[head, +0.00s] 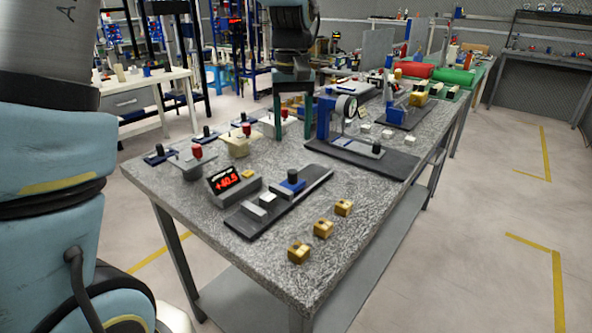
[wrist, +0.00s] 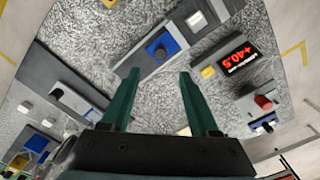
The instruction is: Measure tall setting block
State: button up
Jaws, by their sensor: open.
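My gripper (head: 293,138) hangs above the granite table with its green fingers apart and nothing between them. The wrist view also shows the open gripper (wrist: 158,75). Below it is a measuring device with a dark rail (head: 305,190), grey blocks (head: 267,199) and a blue slider (head: 291,183) with a black knob; the slider also shows in the wrist view (wrist: 162,45). Its red display (head: 224,180) reads +40.5. Three brass-coloured blocks (head: 323,228) stand in a row near the table's front edge. I cannot tell which block is the tall setting block.
A blue dial-gauge stand (head: 325,115) on a dark base stands behind the rail, with small white blocks (head: 365,128) near it. Red-knobbed fixtures (head: 238,144) line the table's left side. Bare granite (head: 345,265) lies around the brass blocks.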

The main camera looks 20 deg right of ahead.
aim_at(293, 171)
notch_tip(293, 171, down, 10)
jog(key=shift+a+f+p, duration=0.1)
jog(key=shift+f+p, duration=0.05)
jog(key=shift+p, duration=0.55)
